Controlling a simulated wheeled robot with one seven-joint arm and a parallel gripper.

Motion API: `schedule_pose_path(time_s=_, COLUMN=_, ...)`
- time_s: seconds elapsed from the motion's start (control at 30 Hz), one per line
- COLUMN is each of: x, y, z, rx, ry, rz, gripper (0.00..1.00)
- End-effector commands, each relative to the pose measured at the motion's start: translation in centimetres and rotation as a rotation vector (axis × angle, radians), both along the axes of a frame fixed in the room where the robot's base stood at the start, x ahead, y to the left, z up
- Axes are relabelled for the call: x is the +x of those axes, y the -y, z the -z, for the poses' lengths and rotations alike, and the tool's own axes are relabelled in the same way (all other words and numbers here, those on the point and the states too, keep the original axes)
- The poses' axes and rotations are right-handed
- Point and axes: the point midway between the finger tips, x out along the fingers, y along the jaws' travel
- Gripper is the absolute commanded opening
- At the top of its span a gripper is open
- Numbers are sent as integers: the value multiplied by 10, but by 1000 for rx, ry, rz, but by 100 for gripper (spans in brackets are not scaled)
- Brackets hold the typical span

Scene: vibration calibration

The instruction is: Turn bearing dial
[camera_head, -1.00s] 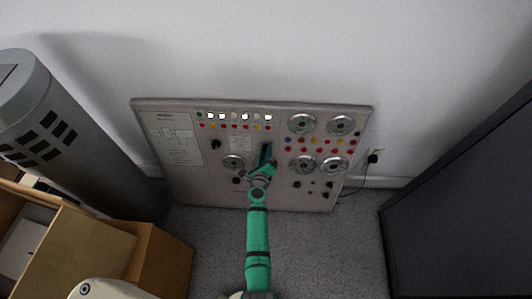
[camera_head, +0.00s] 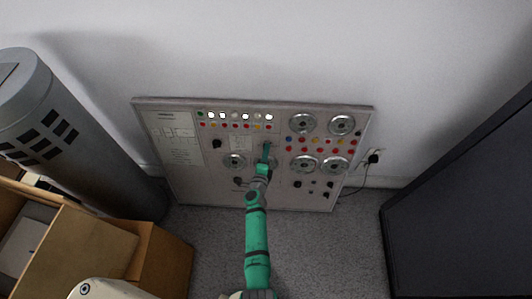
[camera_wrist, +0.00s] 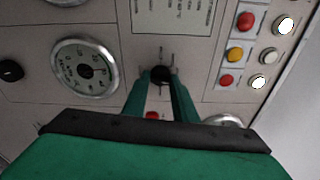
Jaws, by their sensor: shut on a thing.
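The dial is a small black knob (camera_wrist: 160,75) on the upright grey control panel (camera_head: 205,188). In the wrist view it sits between the tips of my green gripper (camera_wrist: 161,80), with one finger on each side. My gripper is shut on it. In the head view my gripper (camera_head: 266,152) reaches the panel near its middle, below the lamp rows, and hides the dial. Small marks show around the knob, but its exact setting cannot be read.
A round gauge (camera_wrist: 85,67) is beside the dial, and several gauges (camera_head: 302,124) are on the panel's right half. Coloured buttons (camera_wrist: 235,54) are close by. A grey cylinder (camera_head: 48,125) and boxes (camera_head: 90,252) stand left; a dark cabinet (camera_head: 465,215) stands right.

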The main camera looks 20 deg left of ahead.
Motion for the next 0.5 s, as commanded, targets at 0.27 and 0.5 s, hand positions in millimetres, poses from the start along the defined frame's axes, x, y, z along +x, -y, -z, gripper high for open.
schedule_pose_path(time_s=0.27, x=-2, y=-1, z=2, rx=-94, ry=25, rz=-22, gripper=3)
schedule_pose_path(time_s=0.5, x=-1, y=-1, z=1, rx=-112, ry=30, rz=-26, gripper=3)
